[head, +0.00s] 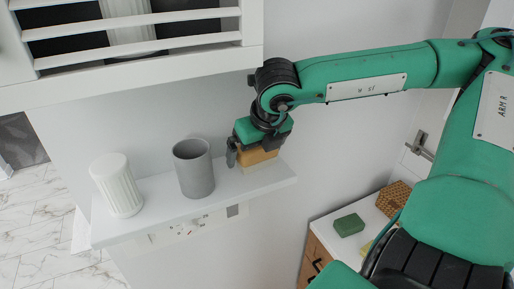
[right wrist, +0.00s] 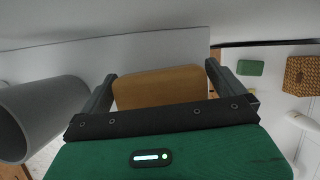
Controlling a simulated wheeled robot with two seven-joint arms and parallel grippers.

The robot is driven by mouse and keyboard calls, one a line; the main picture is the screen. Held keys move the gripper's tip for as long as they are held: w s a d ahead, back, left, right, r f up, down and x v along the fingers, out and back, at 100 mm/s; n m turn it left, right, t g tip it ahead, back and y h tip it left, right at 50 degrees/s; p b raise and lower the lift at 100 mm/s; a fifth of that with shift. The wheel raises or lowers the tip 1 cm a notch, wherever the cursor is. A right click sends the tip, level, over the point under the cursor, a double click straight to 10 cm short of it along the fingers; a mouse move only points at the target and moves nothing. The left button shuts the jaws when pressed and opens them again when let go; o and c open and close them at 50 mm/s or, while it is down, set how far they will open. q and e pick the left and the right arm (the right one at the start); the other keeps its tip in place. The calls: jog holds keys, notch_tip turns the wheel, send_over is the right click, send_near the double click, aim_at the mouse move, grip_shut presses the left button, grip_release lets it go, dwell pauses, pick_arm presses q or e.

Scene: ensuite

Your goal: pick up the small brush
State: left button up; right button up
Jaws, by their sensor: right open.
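The small brush (head: 258,157) has a brown wooden back over a paler lower part. It sits at the right end of the white wall shelf (head: 150,226). In the right wrist view the brush's brown back (right wrist: 160,88) lies between the two fingers. My right gripper (head: 250,152) is open over the brush, with one finger on each side of it. A narrow gap shows beside the brush in the wrist view; contact is hard to tell. The gripper hides the brush's top in the head view. My left gripper is out of view.
A grey cup (head: 194,170) stands just left of the gripper, and a white ribbed cup (head: 117,186) farther left. A slatted white cabinet (head: 150,62) hangs above. A green block (head: 349,225) and a wicker basket (head: 394,197) sit on a lower cabinet at right.

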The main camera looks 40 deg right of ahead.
jog(key=shift+f, duration=0.15)
jog(key=c, duration=0.8)
jog(key=shift+c, duration=0.2)
